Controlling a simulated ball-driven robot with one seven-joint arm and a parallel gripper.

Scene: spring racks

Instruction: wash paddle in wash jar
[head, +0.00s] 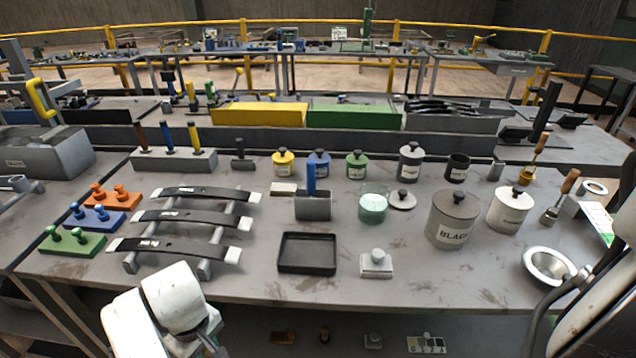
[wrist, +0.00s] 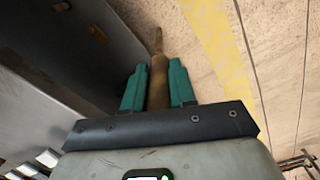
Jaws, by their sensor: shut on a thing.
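My gripper (wrist: 157,82) shows in the wrist view with its two teal fingers shut on a brown wooden handle, taken to be the paddle (wrist: 158,60). The handle runs between the fingers and narrows beyond their tips. Its far end is small and hard to make out. The floor and a grey bench side lie behind it. In the head view, the wash jar looks to be the clear jar (head: 373,208) with pale green liquid, open at the top. A lid with a dark knob (head: 403,200) lies just right of it. My gripper is not visible in the head view.
A grey holder (head: 313,208) with a blue-handled tool stands left of the jar. A black tray (head: 307,254) and a white knobbed block (head: 376,264) are in front. A large BLACK canister (head: 453,219) stands right. The front bench edge is mostly clear.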

